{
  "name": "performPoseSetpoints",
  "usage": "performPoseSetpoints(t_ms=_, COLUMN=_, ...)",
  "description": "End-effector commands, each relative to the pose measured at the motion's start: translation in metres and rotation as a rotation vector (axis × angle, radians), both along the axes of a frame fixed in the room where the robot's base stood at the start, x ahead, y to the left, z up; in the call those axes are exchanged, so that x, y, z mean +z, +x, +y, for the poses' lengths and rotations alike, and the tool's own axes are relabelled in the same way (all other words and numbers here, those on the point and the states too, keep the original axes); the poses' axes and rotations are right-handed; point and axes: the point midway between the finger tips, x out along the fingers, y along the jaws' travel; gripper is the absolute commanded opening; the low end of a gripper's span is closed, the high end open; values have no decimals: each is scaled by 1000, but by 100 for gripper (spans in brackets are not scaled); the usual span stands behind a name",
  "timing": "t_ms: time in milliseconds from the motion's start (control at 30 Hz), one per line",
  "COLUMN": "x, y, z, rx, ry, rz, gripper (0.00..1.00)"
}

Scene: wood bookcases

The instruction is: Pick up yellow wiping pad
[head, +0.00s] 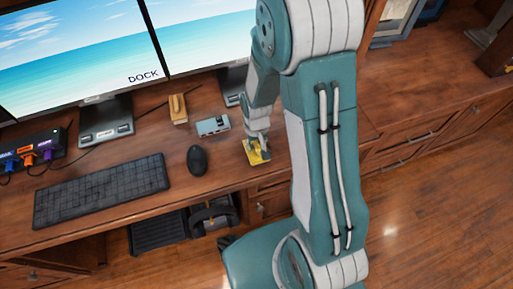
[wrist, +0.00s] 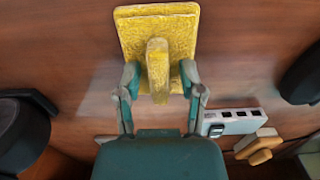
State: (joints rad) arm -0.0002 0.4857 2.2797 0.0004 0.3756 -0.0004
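The yellow wiping pad (head: 255,153) lies on the wooden desk, right of the black mouse, under the end of my arm. In the wrist view the pad (wrist: 130,32) shows a flat base with a raised yellow handle (wrist: 157,65) along its middle. My gripper (wrist: 159,78) is open, with one finger on each side of the handle's near end. A gap shows between each finger and the handle. In the head view my gripper (head: 257,143) is over the pad and hides part of it.
The mouse (head: 197,160) and keyboard (head: 102,190) are left of the pad. A small grey-blue box with ports (head: 212,125) and a wooden block (head: 178,108) stand behind. Two monitors (head: 80,50) are at the back. The desk's front edge is close to the pad.

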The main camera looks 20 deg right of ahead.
Motion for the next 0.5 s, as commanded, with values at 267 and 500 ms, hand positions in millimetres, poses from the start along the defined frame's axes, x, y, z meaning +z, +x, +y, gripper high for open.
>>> performPoseSetpoints(t_ms=267, x=-1, y=-1, z=0, rx=0, ry=0, rz=3, gripper=0)
performPoseSetpoints(t_ms=500, x=-1, y=-2, z=0, rx=0, ry=0, rz=7, gripper=0)
